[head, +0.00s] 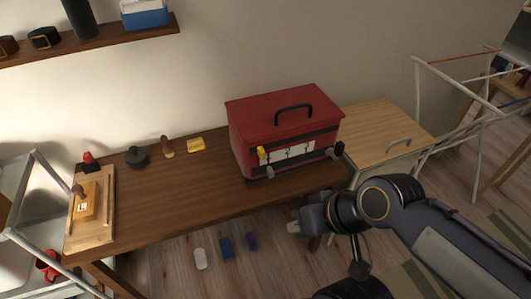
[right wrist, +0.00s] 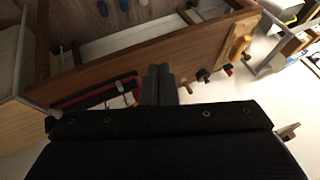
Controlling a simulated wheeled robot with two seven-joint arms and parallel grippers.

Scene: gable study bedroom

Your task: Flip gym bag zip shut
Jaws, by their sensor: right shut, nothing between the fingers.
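A red box-shaped bag (head: 275,122) with a black top handle stands upright on the brown desk, toward its right end. Its lid looks closed down. A dark band runs along its front, with a white panel, a yellow tab (head: 262,155) at the left and grey knobs below. I cannot tell whether the band is the zip. My right gripper (head: 292,228) is shut and empty in front of the desk's front edge, apart from the bag. Its fingers (right wrist: 158,82) also show in the right wrist view, beside part of the bag (right wrist: 97,97). My left gripper is out of view.
A light wood cabinet (head: 375,130) adjoins on the right. Small objects (head: 226,248) lie on the floor.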

